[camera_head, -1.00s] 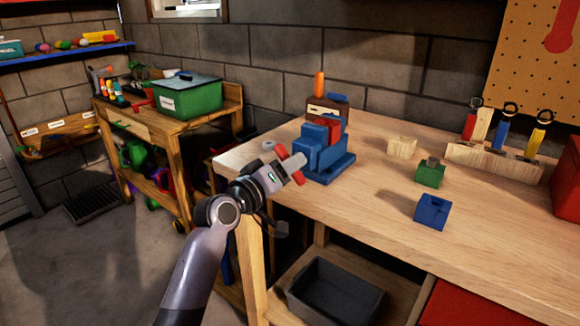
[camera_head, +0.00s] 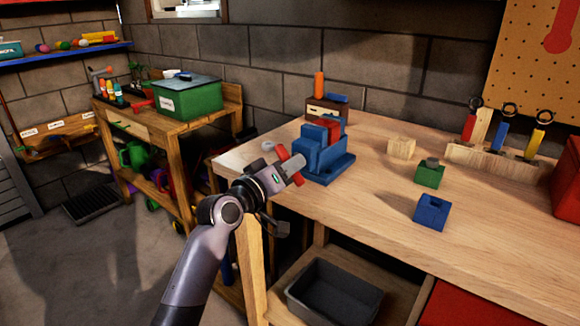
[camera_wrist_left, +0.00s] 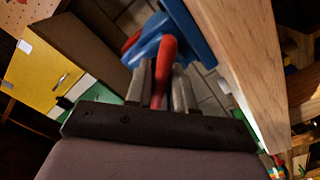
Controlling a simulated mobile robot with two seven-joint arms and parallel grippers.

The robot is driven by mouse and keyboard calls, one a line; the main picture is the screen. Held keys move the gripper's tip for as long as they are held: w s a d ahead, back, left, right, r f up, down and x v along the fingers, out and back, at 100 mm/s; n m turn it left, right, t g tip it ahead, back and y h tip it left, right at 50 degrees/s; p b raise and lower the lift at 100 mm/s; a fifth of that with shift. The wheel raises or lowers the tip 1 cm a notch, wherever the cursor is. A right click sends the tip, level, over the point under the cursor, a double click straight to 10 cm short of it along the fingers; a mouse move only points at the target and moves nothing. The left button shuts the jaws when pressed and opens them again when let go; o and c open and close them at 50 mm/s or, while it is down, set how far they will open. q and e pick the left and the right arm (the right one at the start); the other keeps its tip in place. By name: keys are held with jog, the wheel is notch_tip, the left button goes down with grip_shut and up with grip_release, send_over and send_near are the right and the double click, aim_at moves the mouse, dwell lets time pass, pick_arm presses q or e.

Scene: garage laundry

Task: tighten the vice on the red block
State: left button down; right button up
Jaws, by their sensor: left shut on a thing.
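The blue vice (camera_head: 328,163) stands near the left end of the wooden workbench. The red block (camera_head: 333,128) sits upright between its jaws, partly hidden by the near jaw; I cannot tell how tightly it is held. The vice's red handle (camera_head: 283,153) is on the left side, in front of the jaw. My left gripper (camera_head: 291,170) is shut on the red handle. The left wrist view shows the handle (camera_wrist_left: 167,55) between the two grey fingers, with part of the blue vice (camera_wrist_left: 190,30) beyond. My right gripper is in neither view.
On the workbench (camera_head: 350,205) stand a wooden block (camera_head: 402,148), a green block (camera_head: 430,173) and a blue block (camera_head: 432,212). A tool rack (camera_head: 495,160) is at the back right. A grey bin (camera_head: 335,292) is below. The bench's front middle is clear.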

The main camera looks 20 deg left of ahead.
pick_arm(q)
jog(key=m+p, duration=0.1)
jog(key=m, duration=0.5)
jog(key=shift+w+a+m+p, duration=0.1)
jog(key=shift+m+p, duration=0.25)
jog(key=shift+m, duration=0.05)
jog(key=m+p, duration=0.2)
jog(key=m, duration=0.2)
jog(key=shift+f+m, duration=0.1)
jog(key=shift+m, duration=0.7)
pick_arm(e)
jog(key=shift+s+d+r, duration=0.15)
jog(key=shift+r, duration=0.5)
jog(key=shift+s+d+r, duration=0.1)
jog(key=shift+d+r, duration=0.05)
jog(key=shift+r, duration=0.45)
pick_arm(q)
jog(key=shift+m+p, duration=0.3)
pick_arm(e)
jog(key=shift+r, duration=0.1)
pick_arm(q)
jog(key=shift+f, duration=0.1)
jog(key=c, duration=1.3)
grip_release()
jog(key=shift+c, duration=0.2)
jog(key=shift+o, duration=1.1)
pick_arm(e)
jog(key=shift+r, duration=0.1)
